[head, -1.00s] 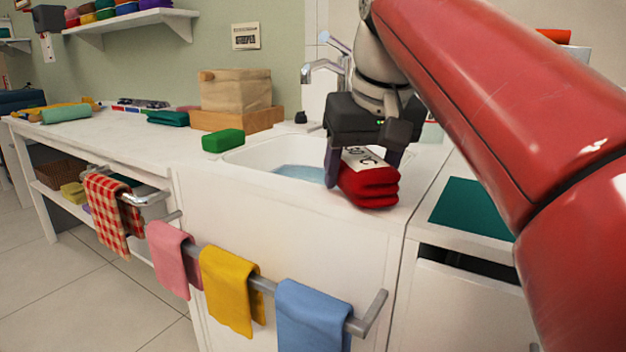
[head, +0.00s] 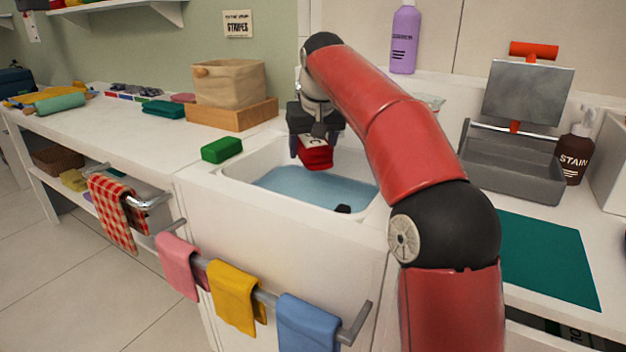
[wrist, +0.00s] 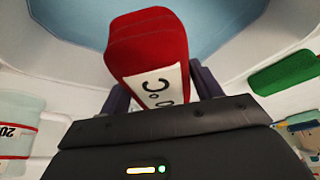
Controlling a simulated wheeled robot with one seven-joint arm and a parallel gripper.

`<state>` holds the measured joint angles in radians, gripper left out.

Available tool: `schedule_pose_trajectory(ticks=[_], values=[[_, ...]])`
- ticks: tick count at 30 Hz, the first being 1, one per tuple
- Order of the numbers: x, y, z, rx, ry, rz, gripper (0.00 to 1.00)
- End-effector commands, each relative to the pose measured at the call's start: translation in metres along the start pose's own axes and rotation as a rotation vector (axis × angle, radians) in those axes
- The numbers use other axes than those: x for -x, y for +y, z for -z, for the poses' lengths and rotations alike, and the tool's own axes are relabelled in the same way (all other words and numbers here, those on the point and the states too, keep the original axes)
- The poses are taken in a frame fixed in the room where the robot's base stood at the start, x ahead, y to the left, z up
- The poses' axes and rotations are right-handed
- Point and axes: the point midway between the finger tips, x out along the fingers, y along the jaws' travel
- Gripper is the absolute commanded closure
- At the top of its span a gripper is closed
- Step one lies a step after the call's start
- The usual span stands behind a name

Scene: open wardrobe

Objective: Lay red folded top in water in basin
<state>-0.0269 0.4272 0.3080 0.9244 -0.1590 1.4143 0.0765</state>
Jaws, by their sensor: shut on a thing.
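The red folded top (head: 316,157) has a white label with dark print and is held in my gripper (head: 314,150). In the wrist view the red folded top (wrist: 147,45) sits between the two fingers, its label facing the camera. My gripper is shut on it, over the back part of the white basin (head: 228,188). Blue water (head: 300,188) fills the basin's bottom and also shows in the wrist view (wrist: 215,22). The top looks above the water; the exact gap is hard to tell.
A green block-shaped item (head: 221,150) sits on the basin's left rim. A wooden tray (head: 230,118) with a beige fabric bin stands behind it. A small dark object (head: 343,209) is at the basin's front right. Towels hang on the front rail (head: 265,284). A grey tub (head: 510,168) stands right.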

Motion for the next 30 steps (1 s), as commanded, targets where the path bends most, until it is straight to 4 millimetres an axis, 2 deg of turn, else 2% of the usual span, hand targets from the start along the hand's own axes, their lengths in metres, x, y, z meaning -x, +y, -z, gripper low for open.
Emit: schedule_pose_trajectory(ticks=[12,19,26,30], values=[[-0.069,0.001,-0.032,-0.001,0.0,-0.001,0.59],[-0.079,0.001,-0.035,-0.001,0.001,-0.001,0.59],[-0.106,0.001,-0.047,-0.002,0.0,-0.001,0.59],[-0.106,0.001,-0.047,-0.002,0.001,-0.001,0.59]])
